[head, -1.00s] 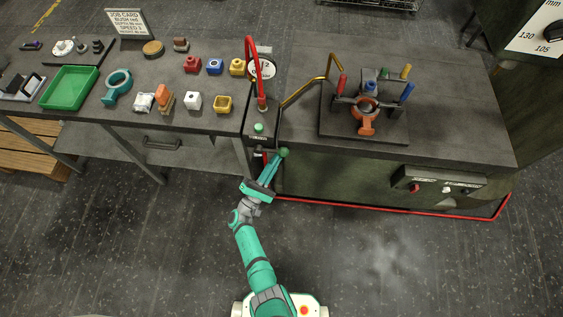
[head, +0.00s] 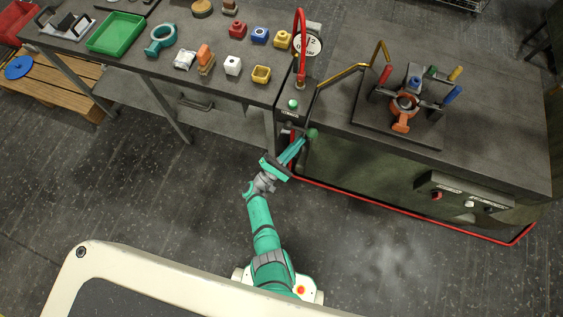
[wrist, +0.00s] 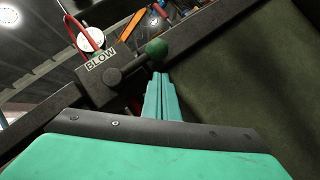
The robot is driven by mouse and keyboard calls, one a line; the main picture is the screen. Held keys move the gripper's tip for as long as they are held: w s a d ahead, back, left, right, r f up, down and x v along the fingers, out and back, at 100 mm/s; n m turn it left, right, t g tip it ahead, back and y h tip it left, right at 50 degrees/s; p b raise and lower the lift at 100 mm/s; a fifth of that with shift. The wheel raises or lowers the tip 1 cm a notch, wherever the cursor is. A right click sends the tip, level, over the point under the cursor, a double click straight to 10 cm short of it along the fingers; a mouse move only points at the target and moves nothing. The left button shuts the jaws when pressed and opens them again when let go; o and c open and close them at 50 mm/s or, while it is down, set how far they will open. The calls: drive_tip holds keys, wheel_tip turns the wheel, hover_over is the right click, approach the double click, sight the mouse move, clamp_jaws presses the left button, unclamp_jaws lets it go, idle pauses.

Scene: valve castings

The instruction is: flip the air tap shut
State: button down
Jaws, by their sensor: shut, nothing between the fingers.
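The air tap (wrist: 113,77) is a dark fitting by the BLOW label (wrist: 101,59), on the bench's front edge. Its short dark lever sticks out sideways, to the right in the wrist view, and ends in a green ball knob (wrist: 156,49). The knob also shows in the head view (head: 312,134). My gripper (wrist: 158,77) has its teal fingers shut together and empty. Their tips are just below the knob in the wrist view; I cannot tell whether they touch it. The gripper also shows in the head view (head: 300,143), at the bench front.
A red upright pipe (head: 300,45) and a green button (head: 293,104) are above the tap. A dark fixture with an orange casting (head: 401,124) is on the right bench. Coloured blocks and a green tray (head: 117,34) are on the left bench. The floor before the benches is clear.

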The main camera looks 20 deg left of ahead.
drive_tip(key=f+v, duration=0.1)
drive_tip(key=v, duration=1)
drive_tip(key=shift+w+d+f, duration=0.25)
drive_tip(key=shift+d+f, duration=0.1)
drive_tip(key=shift+d+f, duration=0.1)
